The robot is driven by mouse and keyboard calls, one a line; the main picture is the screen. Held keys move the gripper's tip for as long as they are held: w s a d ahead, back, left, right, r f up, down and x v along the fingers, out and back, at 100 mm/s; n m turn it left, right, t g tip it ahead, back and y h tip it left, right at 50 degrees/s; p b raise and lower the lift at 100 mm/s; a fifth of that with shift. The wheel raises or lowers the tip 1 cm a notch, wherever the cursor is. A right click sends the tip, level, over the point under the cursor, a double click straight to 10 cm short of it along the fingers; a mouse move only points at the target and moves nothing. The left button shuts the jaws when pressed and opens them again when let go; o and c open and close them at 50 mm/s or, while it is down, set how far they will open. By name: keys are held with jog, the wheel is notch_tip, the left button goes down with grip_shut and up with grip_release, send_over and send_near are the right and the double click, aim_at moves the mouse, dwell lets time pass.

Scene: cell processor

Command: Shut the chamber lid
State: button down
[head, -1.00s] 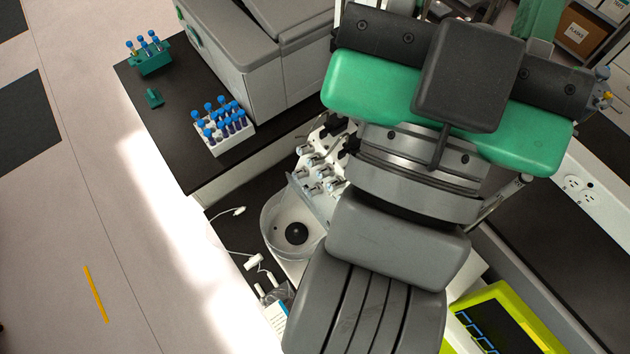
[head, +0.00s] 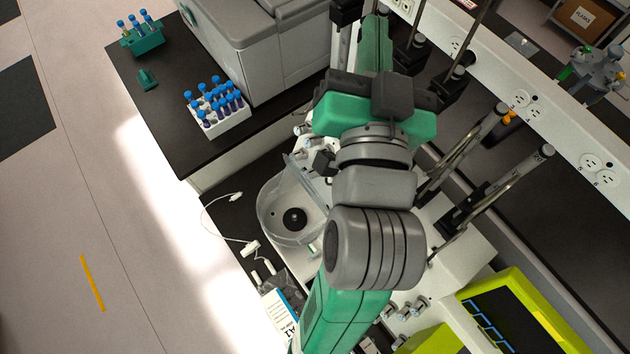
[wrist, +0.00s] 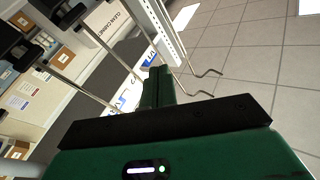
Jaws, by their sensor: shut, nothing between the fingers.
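The chamber is a clear round bowl (head: 268,222) with a black hub at its centre, on the white machine left of my arm in the head view. A clear flat panel (head: 304,178), which looks like the lid, stands tilted up at the bowl's upper right edge, so the bowl looks open. My arm hides part of that side. My gripper (head: 376,24) is above and right of the chamber in the head view, apart from the lid, with its green fingers pointing to the top of the picture. In the wrist view the fingers (wrist: 157,76) are together and empty.
Metal poles with black clamps (head: 470,205) stand close right of my arm. A white rack of blue-capped tubes (head: 222,124), a green tube rack (head: 143,42) and a large grey machine (head: 262,60) are on the black bench. A yellow-green screen unit (head: 515,310) is lower right.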

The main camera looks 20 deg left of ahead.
jog(key=a+f+m+g+y+b, duration=0.1)
jog(key=a+f+g+y+b, duration=0.15)
jog(key=f, duration=1.05)
jog(key=a+f+m+g+y+b, duration=0.1)
jog(key=a+f+g+y+b, duration=0.15)
jog(key=f, duration=1.05)
jog(key=s+d+f+m+g+y+b, duration=0.1)
jog(key=s+d+f+m+b, duration=0.2)
jog(key=f, duration=0.4)
jog(key=s+d+f+m+b, duration=0.1)
jog(key=s+d+f+m, duration=0.3)
jog(key=f, duration=0.4)
jog(key=x, duration=0.3)
jog(key=p+x, duration=0.1)
jog(key=x, duration=0.2)
jog(key=s+a+x, duration=0.1)
jog(key=x, duration=0.2)
jog(key=shift+w+a+r+p, duration=0.25)
jog(key=shift+w+p, duration=0.1)
jog(key=shift+w, duration=0.05)
